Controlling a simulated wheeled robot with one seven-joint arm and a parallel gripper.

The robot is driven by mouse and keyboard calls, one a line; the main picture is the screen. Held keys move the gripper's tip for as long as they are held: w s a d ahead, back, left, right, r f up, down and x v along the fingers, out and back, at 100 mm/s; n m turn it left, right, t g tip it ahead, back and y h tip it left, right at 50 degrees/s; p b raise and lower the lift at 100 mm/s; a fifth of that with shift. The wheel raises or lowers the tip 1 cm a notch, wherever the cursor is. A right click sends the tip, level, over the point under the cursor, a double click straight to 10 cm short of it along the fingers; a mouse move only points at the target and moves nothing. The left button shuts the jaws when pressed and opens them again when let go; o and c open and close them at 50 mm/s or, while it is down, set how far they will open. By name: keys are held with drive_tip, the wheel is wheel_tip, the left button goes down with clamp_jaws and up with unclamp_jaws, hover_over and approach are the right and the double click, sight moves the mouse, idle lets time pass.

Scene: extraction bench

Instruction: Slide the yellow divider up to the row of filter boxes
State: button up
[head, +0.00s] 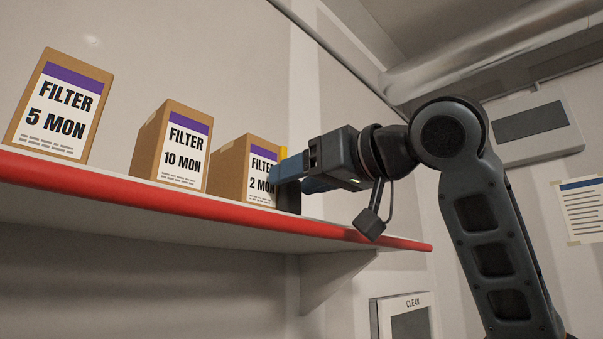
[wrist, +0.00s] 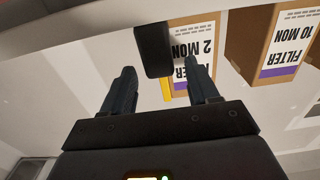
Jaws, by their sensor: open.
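The yellow divider (head: 283,153) stands upright on the shelf at the right end of the filter boxes, mostly hidden behind my gripper (head: 288,178). In the wrist view, which is upside down, the divider shows as a thin yellow strip (wrist: 166,90) beside a black block (wrist: 153,50). It sits close to the "2 MON" box (head: 246,168); I cannot tell whether they touch. My gripper (wrist: 160,70) is open, its two fingers on either side of the strip in this view. Contact is not clear. The row continues left with the "10 MON" box (head: 171,145) and "5 MON" box (head: 60,108).
The shelf has a red front edge (head: 130,195) and a bracket (head: 333,277) below. Gaps separate the boxes. The shelf right of my gripper looks clear. A wall panel (head: 533,122) and a posted sheet (head: 583,208) are at the right.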

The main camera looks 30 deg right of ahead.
drive_tip(key=shift+c, duration=0.4)
clamp_jaws()
